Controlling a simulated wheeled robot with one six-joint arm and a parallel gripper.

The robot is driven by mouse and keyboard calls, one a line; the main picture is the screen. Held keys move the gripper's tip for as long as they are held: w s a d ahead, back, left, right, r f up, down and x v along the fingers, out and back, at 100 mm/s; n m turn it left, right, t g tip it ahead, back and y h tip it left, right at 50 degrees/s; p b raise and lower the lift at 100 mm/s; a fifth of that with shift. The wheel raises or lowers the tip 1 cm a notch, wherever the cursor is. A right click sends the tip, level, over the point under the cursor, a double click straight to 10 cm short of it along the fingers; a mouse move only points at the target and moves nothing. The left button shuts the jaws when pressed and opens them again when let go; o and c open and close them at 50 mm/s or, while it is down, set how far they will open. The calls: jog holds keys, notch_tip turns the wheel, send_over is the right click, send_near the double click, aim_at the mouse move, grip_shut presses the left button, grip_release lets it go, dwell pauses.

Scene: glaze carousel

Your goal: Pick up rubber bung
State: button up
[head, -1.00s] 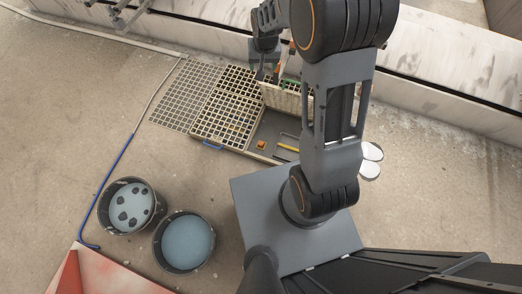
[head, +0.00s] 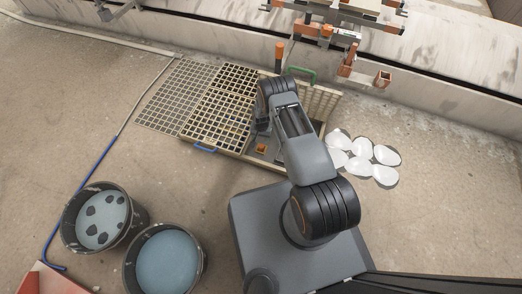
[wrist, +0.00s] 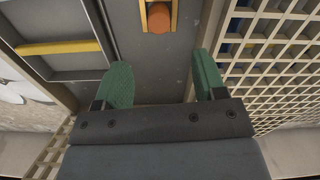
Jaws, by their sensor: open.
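The rubber bung (wrist: 159,17) is a small orange-brown round piece. In the wrist view it sits at the top edge, in a small yellowish holder (wrist: 174,14) on the grey tray floor. In the head view the bung (head: 261,148) shows as a small orange spot just beside my arm. My gripper (wrist: 158,84) is open and empty, with two green fingers spread apart. The bung lies ahead of the fingertips, between their lines and apart from them. In the head view my gripper is mostly hidden by my arm.
A grey tray (wrist: 150,75) has dividers and a yellow bar (wrist: 58,47) at left. A beige grid (wrist: 272,60) borders it at right. Two buckets (head: 104,217) (head: 167,262) stand at left in the head view. Several white discs (head: 385,155) lie to the right.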

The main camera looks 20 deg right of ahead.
aim_at(261, 146)
notch_tip(261, 146, down, 11)
jog(key=b, duration=0.5)
jog(key=c, duration=1)
jog(key=shift+r, duration=0.15)
